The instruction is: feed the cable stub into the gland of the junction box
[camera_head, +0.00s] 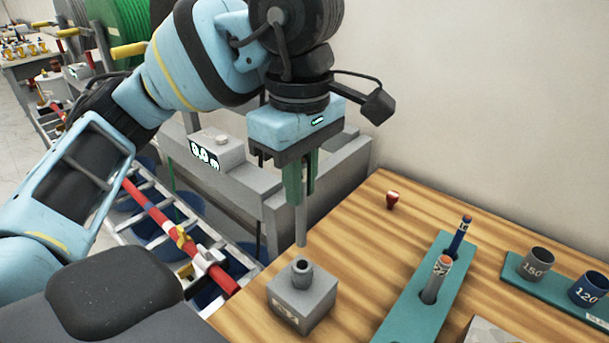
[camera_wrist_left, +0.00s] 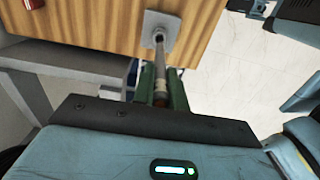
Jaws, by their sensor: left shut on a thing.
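The junction box (camera_head: 302,303) is a small grey block on the wooden table, with a round gland (camera_head: 301,268) on its top. My left gripper (camera_head: 300,192) points down above it and is shut on the grey cable stub (camera_head: 301,225). The stub hangs upright, its lower end a little above the gland and apart from it in the head view. In the left wrist view, the stub (camera_wrist_left: 160,75) sits between the green fingers (camera_wrist_left: 160,88) and lines up with the junction box (camera_wrist_left: 168,28). My right gripper is not in view.
A teal rack (camera_head: 428,290) with two upright pieces stands right of the box. Another teal tray (camera_head: 560,288) holds grey and blue cups. A small red piece (camera_head: 393,200) lies at the back of the wooden table (camera_head: 350,240). A grey metal frame (camera_head: 345,165) stands behind the gripper.

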